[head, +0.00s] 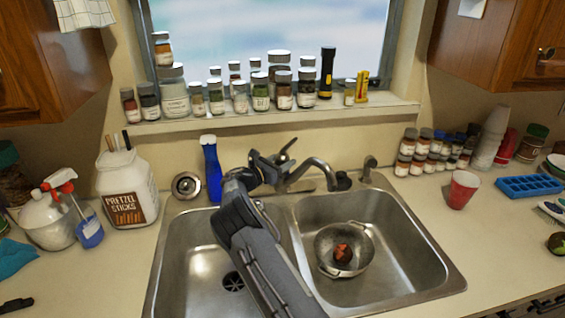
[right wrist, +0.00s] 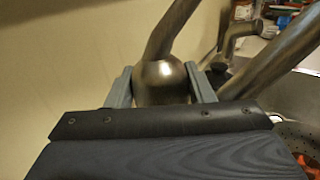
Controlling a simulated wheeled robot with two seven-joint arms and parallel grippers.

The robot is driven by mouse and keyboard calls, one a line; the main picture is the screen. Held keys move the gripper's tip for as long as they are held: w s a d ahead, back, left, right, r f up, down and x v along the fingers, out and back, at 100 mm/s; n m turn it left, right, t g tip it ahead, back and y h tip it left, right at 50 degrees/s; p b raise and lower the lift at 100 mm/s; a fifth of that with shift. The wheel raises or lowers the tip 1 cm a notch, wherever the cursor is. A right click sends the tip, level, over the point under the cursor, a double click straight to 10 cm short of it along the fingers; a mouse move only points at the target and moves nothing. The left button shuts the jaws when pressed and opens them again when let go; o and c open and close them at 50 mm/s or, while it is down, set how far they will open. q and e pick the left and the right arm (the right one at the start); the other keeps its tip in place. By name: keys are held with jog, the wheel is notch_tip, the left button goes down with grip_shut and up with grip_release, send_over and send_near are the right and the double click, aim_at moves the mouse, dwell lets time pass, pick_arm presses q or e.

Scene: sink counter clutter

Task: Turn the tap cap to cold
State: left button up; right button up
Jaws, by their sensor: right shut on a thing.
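The tap stands behind the double sink, its spout (head: 318,166) curving over the right basin. The tap cap (right wrist: 162,84) is a rounded metal dome with a lever (right wrist: 172,28) rising from its top; the lever (head: 287,149) also shows above my gripper in the head view. My right gripper (head: 270,168) reaches over the divider to the tap base. In the right wrist view its two fingers stand on either side of the cap, and the gripper (right wrist: 160,88) is shut on it. The cap is mostly hidden by the gripper in the head view. My left gripper is out of view.
A metal strainer (head: 330,267) with a reddish-brown item sits in the right basin. A blue bottle (head: 211,170) stands just left of my gripper. Several jars line the window sill (head: 250,119) above. A red cup (head: 461,190) stands right of the sink. The left basin looks empty.

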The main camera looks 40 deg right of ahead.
jog(key=shift+r+n+t, duration=0.1)
jog(key=shift+n+t, duration=0.5)
jog(key=shift+t, duration=0.4)
jog(key=o, duration=0.7)
jog(key=shift+a, duration=0.1)
jog(key=shift+a+b, duration=0.3)
jog(key=shift+b, duration=0.1)
jog(key=b+v, duration=0.1)
jog(key=v, duration=0.6)
jog(key=shift+b, duration=0.4)
